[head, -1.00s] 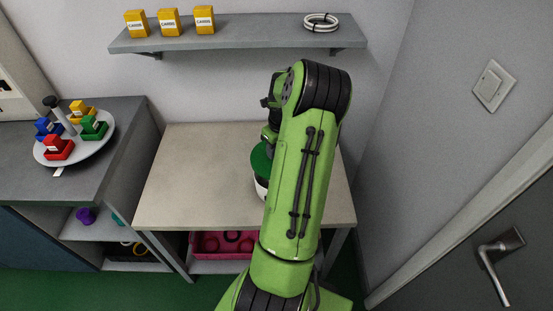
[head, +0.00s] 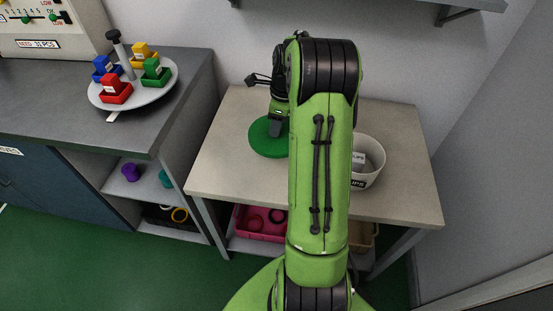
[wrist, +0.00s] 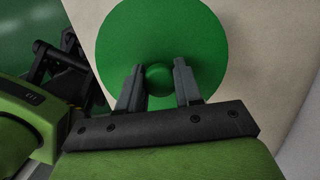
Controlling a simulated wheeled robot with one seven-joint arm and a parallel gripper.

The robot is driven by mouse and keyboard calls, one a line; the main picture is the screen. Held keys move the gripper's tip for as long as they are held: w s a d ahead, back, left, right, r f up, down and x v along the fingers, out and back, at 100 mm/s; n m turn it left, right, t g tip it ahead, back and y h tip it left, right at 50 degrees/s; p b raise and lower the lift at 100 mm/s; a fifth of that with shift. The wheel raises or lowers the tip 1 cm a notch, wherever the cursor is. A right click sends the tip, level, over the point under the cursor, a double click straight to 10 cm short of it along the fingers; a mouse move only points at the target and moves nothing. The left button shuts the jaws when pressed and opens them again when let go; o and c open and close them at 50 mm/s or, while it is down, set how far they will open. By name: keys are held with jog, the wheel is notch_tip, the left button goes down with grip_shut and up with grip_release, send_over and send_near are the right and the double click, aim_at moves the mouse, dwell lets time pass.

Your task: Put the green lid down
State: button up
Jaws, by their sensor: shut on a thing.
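The green lid (head: 267,140) is a round disc with a ball knob, over the left part of the light table (head: 215,165). In the wrist view the lid (wrist: 165,35) fills the upper middle, and my gripper (wrist: 158,80) is shut on its knob. In the head view my gripper (head: 276,126) is partly hidden behind my arm. I cannot tell whether the lid touches the table or is held just above it. A white bin (head: 369,170) stands open to the right of my arm, with a pale labelled thing inside.
A grey bench (head: 60,110) at left holds a round turntable (head: 165,92) with red, blue, yellow and green trays. A pink crate (head: 250,238) sits on the shelf under the table. A wall shelf (head: 475,4) is above right. The table's front left is clear.

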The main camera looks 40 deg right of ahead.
notch_tip(320, 180, down, 10)
jog(key=b, duration=0.3)
jog(key=shift+s+r, duration=0.1)
jog(key=shift+r, duration=0.1)
jog(key=shift+f, duration=0.15)
jog(key=o, duration=1)
jog(key=shift+o, duration=0.2)
